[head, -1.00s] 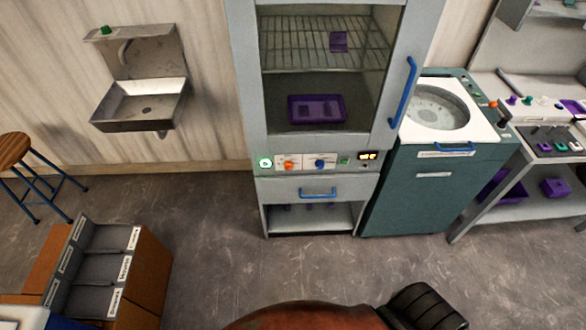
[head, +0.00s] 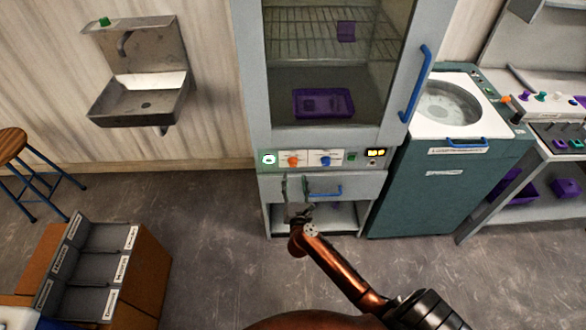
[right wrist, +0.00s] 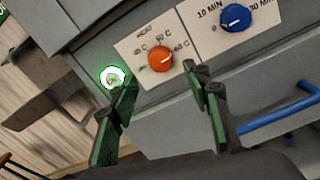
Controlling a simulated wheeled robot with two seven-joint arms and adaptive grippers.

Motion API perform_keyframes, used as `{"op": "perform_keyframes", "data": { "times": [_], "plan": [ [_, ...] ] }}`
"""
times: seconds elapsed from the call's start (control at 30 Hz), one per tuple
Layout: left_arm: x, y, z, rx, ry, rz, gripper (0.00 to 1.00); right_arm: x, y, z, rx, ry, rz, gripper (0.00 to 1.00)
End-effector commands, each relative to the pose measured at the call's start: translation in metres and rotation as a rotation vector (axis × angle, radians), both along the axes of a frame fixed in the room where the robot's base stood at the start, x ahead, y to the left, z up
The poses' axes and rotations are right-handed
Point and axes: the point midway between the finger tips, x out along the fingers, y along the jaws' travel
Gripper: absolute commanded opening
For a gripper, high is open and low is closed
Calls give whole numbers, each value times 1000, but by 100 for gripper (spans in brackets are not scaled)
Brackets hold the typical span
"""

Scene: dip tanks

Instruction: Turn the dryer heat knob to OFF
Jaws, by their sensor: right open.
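The dryer (head: 250,90) is a tall grey cabinet with a control strip below its glass door. The orange heat knob (head: 293,161) sits on that strip; in the right wrist view the orange knob (right wrist: 161,59) has a white pointer line and temperature marks around it. A blue timer knob (head: 326,161) is to its right, also seen in the right wrist view (right wrist: 235,18). A lit green-ringed button (right wrist: 113,77) is to its left. My right gripper (head: 295,182) is open and empty, just below and in front of the strip, apart from the orange knob. My left gripper is out of view.
A blue drawer handle (head: 325,192) is right of my right gripper, and a blue door handle (head: 416,83) runs up the dryer door. A teal machine (head: 430,185) stands to the right.

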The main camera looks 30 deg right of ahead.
Motion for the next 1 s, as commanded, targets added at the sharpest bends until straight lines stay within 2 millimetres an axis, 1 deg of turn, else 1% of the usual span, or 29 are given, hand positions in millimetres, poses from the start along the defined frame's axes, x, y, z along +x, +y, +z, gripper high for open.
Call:
{"op": "perform_keyframes", "data": {
  "times": [0.2, 0.3, 0.43, 0.6, 0.83, 1.0],
  "plan": [
    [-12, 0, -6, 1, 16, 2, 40, 30, -17, -1, -4, 0, 0, 44],
    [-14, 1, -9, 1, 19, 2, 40, 43, -25, -1, -5, 1, 0, 44],
    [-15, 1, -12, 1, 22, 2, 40, 55, -32, -1, -6, 2, 1, 44],
    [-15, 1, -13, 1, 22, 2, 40, 62, -35, -1, -3, 3, 1, 44],
    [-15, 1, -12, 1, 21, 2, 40, 62, -35, 0, -4, 2, 1, 44],
    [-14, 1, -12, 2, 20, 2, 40, 62, -35, 0, -4, 2, 1, 32]
  ]
}}
